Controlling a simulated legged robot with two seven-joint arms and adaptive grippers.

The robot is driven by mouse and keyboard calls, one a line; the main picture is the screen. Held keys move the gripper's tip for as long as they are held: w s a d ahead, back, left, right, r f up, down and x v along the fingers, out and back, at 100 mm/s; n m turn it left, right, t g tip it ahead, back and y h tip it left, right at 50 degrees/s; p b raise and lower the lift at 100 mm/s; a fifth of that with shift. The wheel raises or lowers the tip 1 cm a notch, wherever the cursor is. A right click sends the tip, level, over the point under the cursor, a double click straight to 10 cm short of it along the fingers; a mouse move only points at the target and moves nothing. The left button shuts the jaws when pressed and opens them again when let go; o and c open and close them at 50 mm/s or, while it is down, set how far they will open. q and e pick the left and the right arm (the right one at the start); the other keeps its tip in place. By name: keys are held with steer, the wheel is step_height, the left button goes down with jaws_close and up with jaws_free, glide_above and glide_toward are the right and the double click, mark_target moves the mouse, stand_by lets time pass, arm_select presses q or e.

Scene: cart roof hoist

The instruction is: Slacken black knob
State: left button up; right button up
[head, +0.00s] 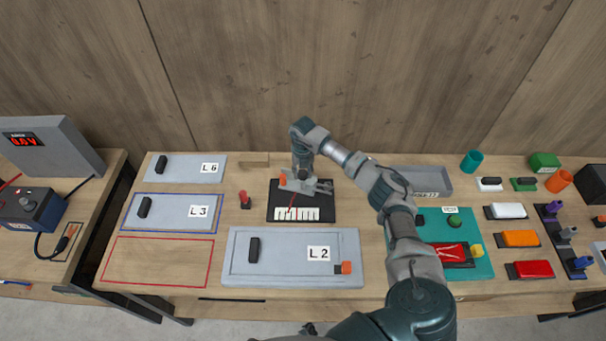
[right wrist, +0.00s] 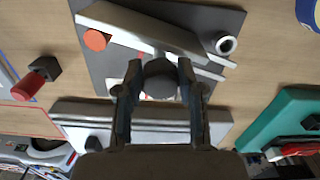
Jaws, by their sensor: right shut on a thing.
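The black knob (right wrist: 159,79) shows in the right wrist view as a dark round cap between my fingers. My right gripper (right wrist: 158,92) is shut on it, one finger on each side. The knob sits over a light grey device (right wrist: 125,22) on a dark board. In the head view that black board (head: 328,209) lies at the table's middle, with the grey device (head: 318,187) and a striped white scale (head: 297,214) on it. There my right gripper (head: 303,176) reaches down onto the device from above and hides the knob. My left gripper is not seen.
A red-topped knob piece (head: 245,199) stands left of the board. The grey L2 plate (head: 290,273) lies in front, and the L3 plate (head: 180,216) lies left. A teal board (head: 480,266) lies right, near a grey tray (head: 436,180). A red-outlined area (head: 155,265) is empty.

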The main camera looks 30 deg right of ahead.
steer(key=n, duration=0.2)
steer(key=n+b, duration=0.1)
steer(key=shift+s+a+f+n, duration=0.15)
steer(key=shift+s+f+n, duration=0.05)
steer(key=shift+f+n, duration=0.2)
steer(key=n+b, duration=0.2)
steer(key=n, duration=0.1)
steer(key=shift+n, duration=0.3)
steer(key=n+b, duration=0.1)
steer(key=n, duration=0.2)
steer(key=shift+n, duration=0.3)
steer(key=n+b, duration=0.1)
steer(key=n, duration=0.2)
steer(key=shift+n, duration=0.3)
steer(key=n+b, duration=0.1)
steer(key=n, duration=0.4)
steer(key=shift+r+b, duration=0.15)
steer(key=shift+b, duration=0.25)
steer(key=n+b, duration=0.1)
steer(key=n, duration=0.4)
steer(key=shift+r, duration=0.1)
steer(key=shift+r+n, duration=0.1)
steer(key=shift+n, duration=0.6)
